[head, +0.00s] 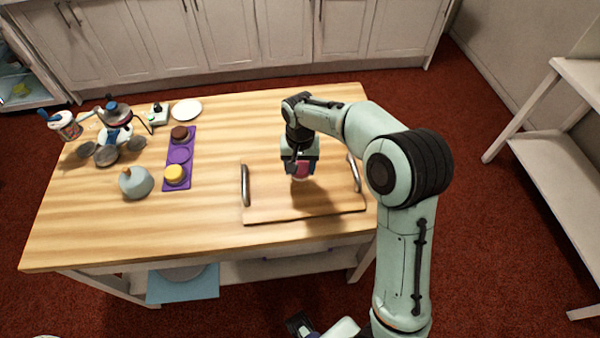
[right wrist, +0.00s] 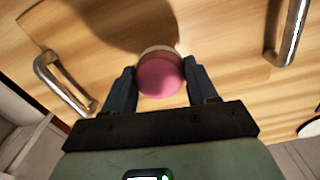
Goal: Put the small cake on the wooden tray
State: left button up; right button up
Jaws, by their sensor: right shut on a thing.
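The small cake, round and pink-topped with a brownish side, is between the fingers of my right gripper (head: 301,168); it shows in the right wrist view (right wrist: 159,77). The gripper is shut on the cake's sides and points down. The wooden tray (head: 270,212), a flat board with two curved metal handles, lies under the gripper and cake on the table. The cake is over the tray's inner area, between the handles; whether it touches the board is unclear. What looks like my left gripper (head: 300,325) is cut off at the bottom edge, its jaws unclear.
A purple tray (head: 180,155) left of the wooden tray holds a brown cake (head: 180,133) and a yellow cake (head: 175,173). Table space between the trays is clear.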

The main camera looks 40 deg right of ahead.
aim_at(300, 168)
jog(key=shift+f, duration=1.65)
jog(key=shift+f, duration=0.15)
jog(key=o, duration=1.1)
jog(key=shift+r, duration=0.25)
notch_tip(300, 168, up, 12)
jog(key=shift+f+p, duration=0.1)
jog(key=shift+p, duration=0.55)
